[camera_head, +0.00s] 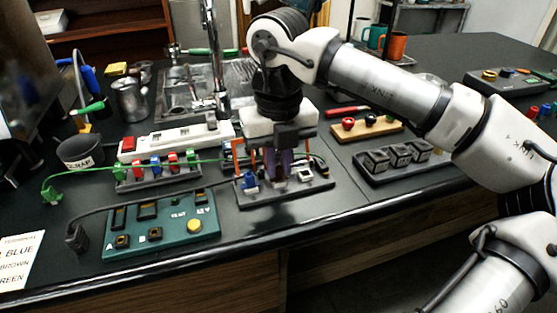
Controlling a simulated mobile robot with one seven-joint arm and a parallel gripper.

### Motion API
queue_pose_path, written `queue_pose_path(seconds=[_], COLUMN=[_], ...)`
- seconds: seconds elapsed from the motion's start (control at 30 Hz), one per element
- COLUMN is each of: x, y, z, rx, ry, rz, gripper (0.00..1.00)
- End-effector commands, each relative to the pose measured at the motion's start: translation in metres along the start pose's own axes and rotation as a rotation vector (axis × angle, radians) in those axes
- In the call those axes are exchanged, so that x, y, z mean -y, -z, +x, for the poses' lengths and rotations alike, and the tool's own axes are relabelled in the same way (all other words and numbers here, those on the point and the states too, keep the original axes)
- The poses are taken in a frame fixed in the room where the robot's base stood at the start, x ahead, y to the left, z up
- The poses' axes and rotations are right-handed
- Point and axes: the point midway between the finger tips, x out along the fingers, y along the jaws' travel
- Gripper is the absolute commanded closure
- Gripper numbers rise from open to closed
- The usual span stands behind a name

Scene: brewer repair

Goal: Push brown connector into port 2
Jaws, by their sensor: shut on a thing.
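My gripper (284,172) points down over a dark port block (258,198) near the middle of the bench's front edge. It is shut on what appears to be the brown connector, which is mostly hidden between the fingers. I cannot tell how deep the connector sits or whether it touches the block. A blue connector (249,180) stands upright at the block's left. A pale square port (306,174) shows open at its right. The middle of the block, where port 2 seems to be, is hidden by my fingers.
A green terminal board (170,232) lies left of the block, with a black plug (76,238) beside it. A green connector (51,193) trails a green cable. A rack of coloured plugs (160,174) stands behind. A tray of black modules (398,162) lies right.

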Motion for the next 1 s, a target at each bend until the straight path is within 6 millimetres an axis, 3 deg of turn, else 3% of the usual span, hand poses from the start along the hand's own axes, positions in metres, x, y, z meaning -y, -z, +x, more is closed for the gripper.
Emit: queue_pose_path(seconds=[0.83,0.87,1.0], x=[0.0,0.0,-0.0001], y=[0.0,0.0,0.0], z=[0.0006,0.0006,0.0007], rx=[0.001,0.001,0.001], ry=[0.0,0.0,0.0], rz=[0.0,0.0,0.0], gripper=[1.0,0.84,0.66])
